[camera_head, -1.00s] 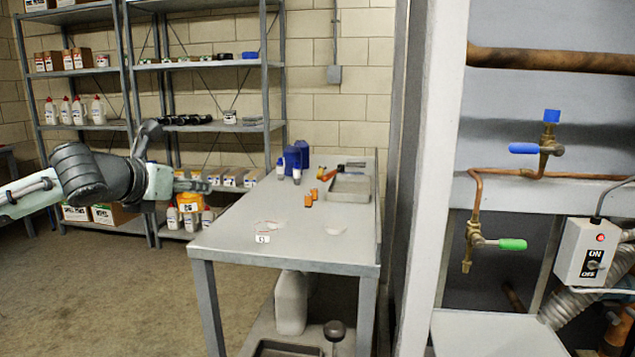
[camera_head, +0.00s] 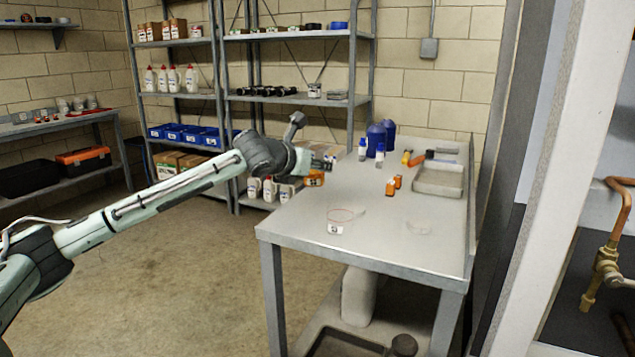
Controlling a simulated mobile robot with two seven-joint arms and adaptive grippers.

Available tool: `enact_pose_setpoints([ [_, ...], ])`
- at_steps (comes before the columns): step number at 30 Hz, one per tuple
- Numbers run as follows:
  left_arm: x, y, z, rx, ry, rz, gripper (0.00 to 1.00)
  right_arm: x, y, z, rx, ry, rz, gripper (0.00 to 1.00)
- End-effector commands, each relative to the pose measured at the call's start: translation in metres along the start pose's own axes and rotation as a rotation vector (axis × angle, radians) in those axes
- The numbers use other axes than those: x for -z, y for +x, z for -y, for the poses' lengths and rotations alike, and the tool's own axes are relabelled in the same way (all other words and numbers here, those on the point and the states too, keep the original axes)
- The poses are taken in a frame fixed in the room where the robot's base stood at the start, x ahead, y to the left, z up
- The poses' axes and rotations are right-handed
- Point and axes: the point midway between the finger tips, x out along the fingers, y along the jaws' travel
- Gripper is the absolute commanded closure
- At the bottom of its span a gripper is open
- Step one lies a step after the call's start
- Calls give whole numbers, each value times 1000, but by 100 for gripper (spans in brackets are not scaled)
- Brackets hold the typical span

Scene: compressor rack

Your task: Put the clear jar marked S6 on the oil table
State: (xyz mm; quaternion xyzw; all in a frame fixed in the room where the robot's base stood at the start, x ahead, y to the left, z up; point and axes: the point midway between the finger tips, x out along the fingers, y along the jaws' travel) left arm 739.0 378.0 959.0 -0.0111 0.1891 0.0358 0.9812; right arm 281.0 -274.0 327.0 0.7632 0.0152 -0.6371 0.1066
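A clear jar (camera_head: 341,218) with a thin reddish rim stands at the near left of a grey metal table (camera_head: 380,247). It has a small white label, too small to read for certain. A second faint clear object (camera_head: 418,226) is to its right; I cannot make out a label. My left gripper (camera_head: 322,165) is beyond the table's left edge, apart from the jar. Its fingers are small and blend with the shelf goods, so I cannot tell whether they are open or hold the orange item (camera_head: 313,178) seen there. My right gripper is out of view.
A shelf rack (camera_head: 290,99) stands behind my arm. A workbench (camera_head: 60,124) is at far left. A pale post (camera_head: 535,170) rises right of the table. The floor is clear.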

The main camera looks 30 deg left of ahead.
Motion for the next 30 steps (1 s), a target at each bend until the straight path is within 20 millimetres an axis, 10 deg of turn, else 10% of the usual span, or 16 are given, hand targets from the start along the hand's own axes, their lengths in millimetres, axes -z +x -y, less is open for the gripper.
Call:
enact_pose_setpoints([
  [24,42,25,1,-1,1,-1,75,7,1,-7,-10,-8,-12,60],
  [25,42,25,1,-1,1,0,53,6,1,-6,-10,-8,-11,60],
  [30,41,25,1,-1,1,0,35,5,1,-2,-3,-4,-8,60],
])
